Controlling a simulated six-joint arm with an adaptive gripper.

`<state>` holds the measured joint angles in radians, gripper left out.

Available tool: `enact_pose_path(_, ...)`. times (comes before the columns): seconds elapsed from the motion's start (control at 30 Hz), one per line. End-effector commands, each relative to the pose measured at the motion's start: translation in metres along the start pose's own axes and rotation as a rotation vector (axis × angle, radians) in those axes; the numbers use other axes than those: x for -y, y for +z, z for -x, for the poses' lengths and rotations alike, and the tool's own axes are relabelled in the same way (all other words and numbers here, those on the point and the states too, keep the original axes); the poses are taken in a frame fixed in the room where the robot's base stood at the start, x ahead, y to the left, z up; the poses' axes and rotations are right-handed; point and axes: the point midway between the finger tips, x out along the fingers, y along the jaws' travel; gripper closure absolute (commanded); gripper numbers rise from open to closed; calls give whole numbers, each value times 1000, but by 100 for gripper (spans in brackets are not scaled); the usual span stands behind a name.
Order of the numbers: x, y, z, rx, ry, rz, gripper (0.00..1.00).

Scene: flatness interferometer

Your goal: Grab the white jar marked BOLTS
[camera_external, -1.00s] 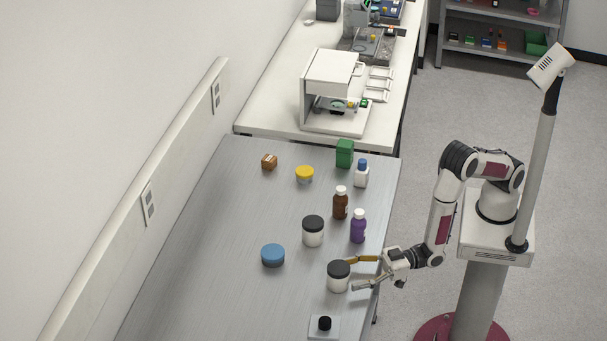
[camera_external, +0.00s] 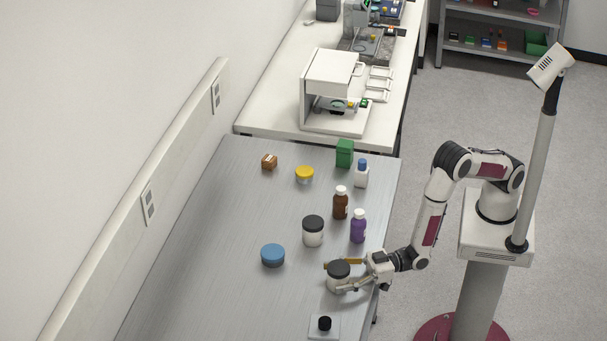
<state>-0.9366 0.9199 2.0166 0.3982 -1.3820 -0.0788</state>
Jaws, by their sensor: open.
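A white jar with a black lid (camera_external: 338,270) stands upright near the right edge of the table. My gripper (camera_external: 337,277) is open around this jar, with one finger on its far side and one on its near side. I cannot tell whether the fingers touch it. A second white jar with a black lid (camera_external: 313,231) stands farther back, clear of my gripper. No marking such as BOLTS can be read on either jar at this size.
A purple bottle (camera_external: 358,227) and a brown bottle (camera_external: 340,203) stand behind my gripper. A blue-lidded tub (camera_external: 273,256) lies to the left, and a small black-capped item on a pale plate (camera_external: 317,333) is in front. The left side of the metal table (camera_external: 205,270) is clear.

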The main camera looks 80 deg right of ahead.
Motion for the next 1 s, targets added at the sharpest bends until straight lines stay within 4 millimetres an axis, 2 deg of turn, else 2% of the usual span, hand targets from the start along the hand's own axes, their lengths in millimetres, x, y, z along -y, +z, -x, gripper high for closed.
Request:
enact_pose_path(0.57, 0, 0, -2, 1, -1, 0, 33)
enact_pose_path(0.73, 0, 0, -2, 1, -1, 0, 77)
enact_pose_path(0.77, 0, 0, -2, 1, -1, 0, 80)
enact_pose_path(1.0, 0, 0, -2, -1, -1, 0, 80)
